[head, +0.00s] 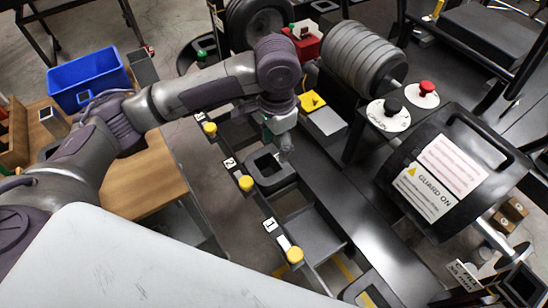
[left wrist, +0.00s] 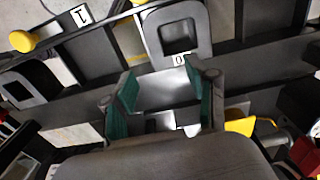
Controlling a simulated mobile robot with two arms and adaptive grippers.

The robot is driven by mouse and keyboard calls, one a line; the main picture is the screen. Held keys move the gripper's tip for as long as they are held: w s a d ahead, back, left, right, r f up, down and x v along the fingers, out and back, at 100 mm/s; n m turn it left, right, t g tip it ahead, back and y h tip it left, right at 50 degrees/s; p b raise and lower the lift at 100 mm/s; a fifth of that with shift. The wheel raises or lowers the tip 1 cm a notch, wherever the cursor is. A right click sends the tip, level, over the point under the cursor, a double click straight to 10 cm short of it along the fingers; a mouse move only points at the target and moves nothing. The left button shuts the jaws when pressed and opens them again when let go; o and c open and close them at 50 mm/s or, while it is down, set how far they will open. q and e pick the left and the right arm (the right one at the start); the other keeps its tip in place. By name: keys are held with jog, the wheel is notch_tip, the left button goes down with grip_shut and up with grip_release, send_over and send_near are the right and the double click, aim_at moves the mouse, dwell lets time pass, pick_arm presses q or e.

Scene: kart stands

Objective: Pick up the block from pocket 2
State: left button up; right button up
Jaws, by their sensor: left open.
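My left gripper (head: 285,150) reaches down over the dark rail, just beyond the label 2 (head: 230,163) and its yellow knob (head: 246,183). A dark square frame with an opening (head: 262,180), which looks like pocket 2, lies just below and left of the fingertips. In the left wrist view the gripper (left wrist: 165,88) is open, its green pads well apart. A light grey surface shows between the fingers, with dark and white patches nearer the palm. I cannot make out for certain which of these is the block. My right gripper is not in view.
Label 1 (head: 270,225) and another yellow knob (head: 295,255) are nearer. A yellow part (head: 312,101) is behind the gripper. A black guard drum (head: 450,175) and red button (head: 427,87) stand right. A blue bin (head: 88,78) sits on the wooden table (head: 145,180).

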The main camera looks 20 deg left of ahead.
pick_arm(q)
send_over(277, 177)
jog(key=f, duration=0.6)
jog(key=shift+s+a, duration=0.2)
jog(key=shift+a, duration=0.1)
notch_tip(277, 177, down, 3)
jog(key=shift+w+d+p, duration=0.1)
jog(key=shift+d+p, duration=0.05)
jog(key=shift+p, duration=0.3)
notch_tip(277, 177, down, 3)
jog(key=shift+d+r, duration=0.1)
jog(key=shift+r, duration=0.1)
jog(key=shift+f, duration=0.6)
jog(key=c, duration=0.7)
grip_shut()
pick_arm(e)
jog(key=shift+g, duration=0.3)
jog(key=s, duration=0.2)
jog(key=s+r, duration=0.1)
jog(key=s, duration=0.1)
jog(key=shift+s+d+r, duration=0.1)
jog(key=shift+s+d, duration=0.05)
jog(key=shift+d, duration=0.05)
pick_arm(q)
jog(key=shift+r, duration=0.1)
